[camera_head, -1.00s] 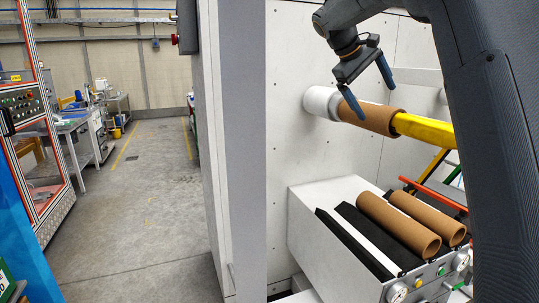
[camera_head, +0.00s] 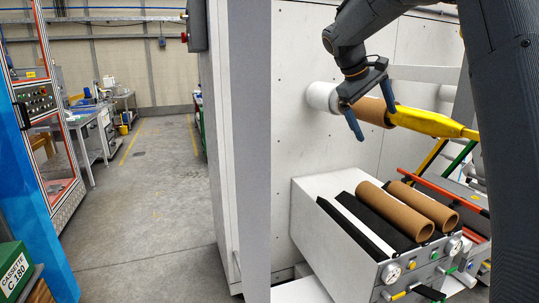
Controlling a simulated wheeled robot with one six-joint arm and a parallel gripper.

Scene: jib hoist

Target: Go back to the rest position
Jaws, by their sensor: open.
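My gripper (camera_head: 374,120) is open, with its two blue fingers spread and pointing down. It overlaps the brown cardboard tube (camera_head: 371,109) on the white wall spindle (camera_head: 321,96). I cannot tell whether the fingers touch the tube. A yellow bar (camera_head: 425,122) extends from the tube's right end. My arm comes in from the upper right and hides part of the wall behind it.
A grey-white machine box (camera_head: 320,222) stands below, with two brown tubes (camera_head: 396,213) lying in its black rack and gauges (camera_head: 391,273) in front. A tall pale panel (camera_head: 229,150) stands left of it. An open concrete aisle (camera_head: 150,215) lies further left.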

